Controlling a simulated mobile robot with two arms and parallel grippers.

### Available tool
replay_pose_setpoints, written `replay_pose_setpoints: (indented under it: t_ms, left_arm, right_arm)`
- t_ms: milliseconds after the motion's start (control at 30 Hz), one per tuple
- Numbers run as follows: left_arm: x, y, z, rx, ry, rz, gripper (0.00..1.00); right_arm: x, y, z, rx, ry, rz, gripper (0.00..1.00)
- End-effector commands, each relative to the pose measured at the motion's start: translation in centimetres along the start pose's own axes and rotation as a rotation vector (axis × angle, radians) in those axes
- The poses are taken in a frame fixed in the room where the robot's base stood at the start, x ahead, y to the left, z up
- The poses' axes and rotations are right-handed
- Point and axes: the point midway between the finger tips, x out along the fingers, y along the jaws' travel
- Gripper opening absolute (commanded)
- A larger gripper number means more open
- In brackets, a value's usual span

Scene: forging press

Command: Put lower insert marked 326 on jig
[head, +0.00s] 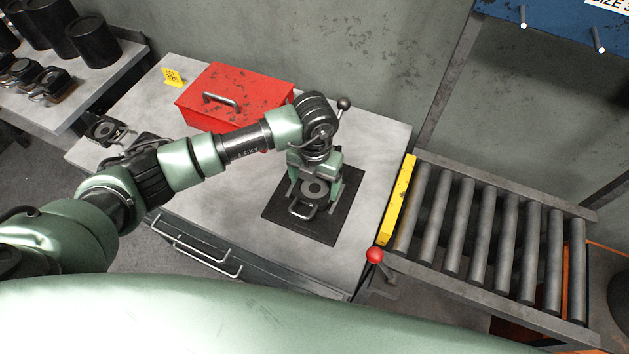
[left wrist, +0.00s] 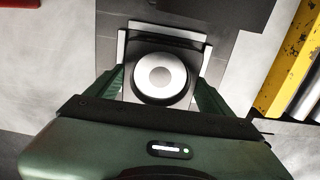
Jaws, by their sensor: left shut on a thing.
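My left gripper (head: 315,188) is over the dark mat-like plate (head: 328,229) on the metal table. It is shut on a dark insert (head: 303,208) with a round ringed centre and a loop handle at its front. In the left wrist view the insert's pale round face (left wrist: 160,74) shows between the green fingers. The plate also shows in the left wrist view (left wrist: 243,12). I cannot tell whether the insert touches the plate, and no number on it is legible. A separate jig under the insert cannot be made out. My right gripper is out of view.
A red toolbox (head: 235,97) stands at the back of the table, with a yellow tag (head: 173,77) beside it. Another handled insert (head: 104,129) is at the table's left. A roller conveyor (head: 480,235) with a yellow edge (head: 399,200) and a red-knobbed lever (head: 374,255) lie right.

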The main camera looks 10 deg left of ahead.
Motion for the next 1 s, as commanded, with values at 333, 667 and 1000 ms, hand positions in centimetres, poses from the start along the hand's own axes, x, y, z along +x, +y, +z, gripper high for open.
replay_pose_setpoints:
  t_ms: [333,667,1000]
  left_arm:
    - [0.6,0.0,0.2,0.0,-0.006,-0.002,0.09]
    - [0.8,0.0,0.0,-0.001,0.0,0.0,1.0]
    - [-1.8,0.1,0.3,-0.001,-0.008,0.0,1.0]
  right_arm:
    - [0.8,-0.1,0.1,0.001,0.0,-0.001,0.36]
    - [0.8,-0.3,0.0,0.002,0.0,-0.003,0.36]
    - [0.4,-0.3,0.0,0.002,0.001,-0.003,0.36]
